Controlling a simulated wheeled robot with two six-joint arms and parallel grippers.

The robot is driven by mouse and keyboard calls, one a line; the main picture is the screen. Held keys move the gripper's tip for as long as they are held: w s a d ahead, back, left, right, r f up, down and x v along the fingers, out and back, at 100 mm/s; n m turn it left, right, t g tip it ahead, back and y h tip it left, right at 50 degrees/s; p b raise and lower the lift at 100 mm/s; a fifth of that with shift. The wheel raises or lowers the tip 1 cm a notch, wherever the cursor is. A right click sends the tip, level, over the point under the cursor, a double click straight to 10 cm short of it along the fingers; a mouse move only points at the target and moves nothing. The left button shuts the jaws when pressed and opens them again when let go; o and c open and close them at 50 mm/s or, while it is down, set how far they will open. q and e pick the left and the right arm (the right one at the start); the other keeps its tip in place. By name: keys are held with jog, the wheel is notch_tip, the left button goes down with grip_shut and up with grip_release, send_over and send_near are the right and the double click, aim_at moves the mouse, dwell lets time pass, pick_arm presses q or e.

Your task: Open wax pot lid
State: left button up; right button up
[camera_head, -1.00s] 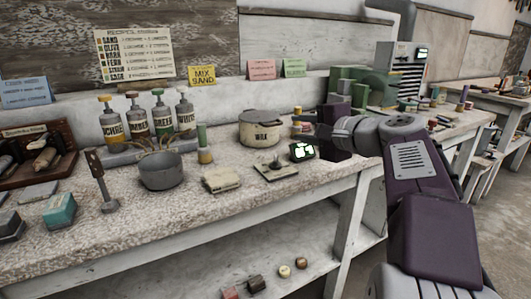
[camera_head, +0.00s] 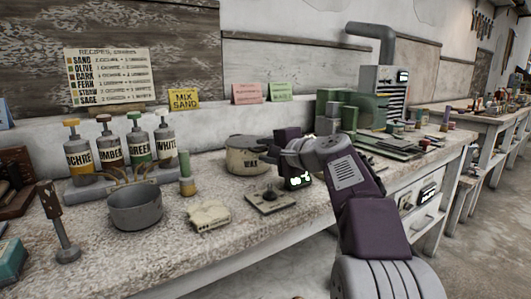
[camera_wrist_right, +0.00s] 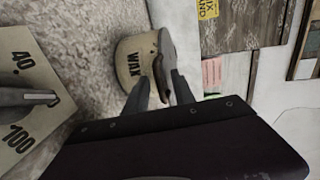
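The wax pot (camera_head: 238,161) is a cream pot marked WAX, standing upright on the bench. Its grey lid (camera_head: 246,141) sits on top. In the right wrist view the pot (camera_wrist_right: 128,62) lies sideways in the picture, with the lid (camera_wrist_right: 166,48) along its right side. A brown part, perhaps a handle, shows between my fingertips and the pot. My right gripper (camera_wrist_right: 160,80) is open, its two dark fingers apart and close to the pot and lid rim. Whether they touch it I cannot tell. In the head view its body covers the pot's right side. My left gripper is not in view.
A grey bowl (camera_head: 136,207), a cream block (camera_head: 208,216) and several labelled bottles stand to the left. Green boxes (camera_head: 340,108) stand behind my right arm.

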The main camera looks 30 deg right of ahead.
grip_shut()
dwell(1.4)
